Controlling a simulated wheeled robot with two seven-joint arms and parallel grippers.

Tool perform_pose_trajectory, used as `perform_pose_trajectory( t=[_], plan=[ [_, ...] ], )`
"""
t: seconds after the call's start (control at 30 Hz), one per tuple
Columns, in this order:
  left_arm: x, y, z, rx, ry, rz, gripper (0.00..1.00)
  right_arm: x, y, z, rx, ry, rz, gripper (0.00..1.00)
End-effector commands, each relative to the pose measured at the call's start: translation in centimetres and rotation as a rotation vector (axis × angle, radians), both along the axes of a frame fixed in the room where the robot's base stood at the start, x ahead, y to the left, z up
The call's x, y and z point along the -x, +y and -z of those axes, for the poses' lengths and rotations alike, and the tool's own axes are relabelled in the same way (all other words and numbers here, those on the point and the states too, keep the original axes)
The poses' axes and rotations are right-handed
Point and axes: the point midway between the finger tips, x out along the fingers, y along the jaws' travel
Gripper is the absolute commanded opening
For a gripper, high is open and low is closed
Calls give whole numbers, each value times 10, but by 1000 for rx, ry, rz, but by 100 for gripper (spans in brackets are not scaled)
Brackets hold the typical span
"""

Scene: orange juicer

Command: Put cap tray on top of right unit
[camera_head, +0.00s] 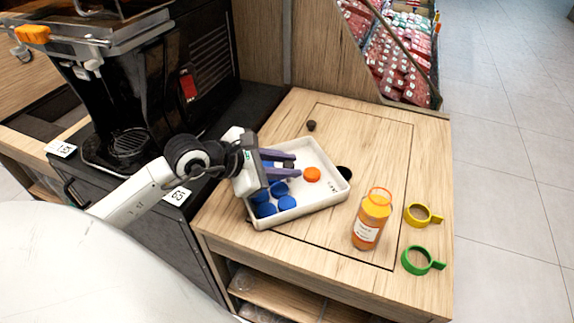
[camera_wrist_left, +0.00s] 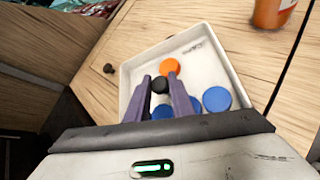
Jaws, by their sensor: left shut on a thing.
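The cap tray (camera_head: 325,190) is a white shallow box with blue caps (camera_head: 264,210) and an orange cap (camera_head: 312,174) inside. It is over the left part of the wooden top of the right unit (camera_head: 390,130); I cannot tell whether it touches the wood all round. My left gripper (camera_head: 292,164) reaches into the tray from the left. In the left wrist view its two purple fingers are shut on a small black knob (camera_wrist_left: 160,85) inside the tray. Whether the knob is fixed to the tray is hidden. My right gripper is not in view.
An orange juice bottle (camera_head: 372,215) stands right of the tray. A small dark knob (camera_head: 311,125) is behind the tray. A black juicer (camera_head: 150,90) stands at left.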

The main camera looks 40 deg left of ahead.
Motion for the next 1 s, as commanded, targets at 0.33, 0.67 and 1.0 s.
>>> perform_pose_trajectory(
  t=[0.33,0.67,1.0],
  plan=[
    [0,0,1,0,0,0,32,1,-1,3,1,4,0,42],
    [0,0,1,0,0,0,39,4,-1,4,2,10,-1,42],
    [34,12,-23,-2,3,0,39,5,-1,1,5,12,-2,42]
  ],
)
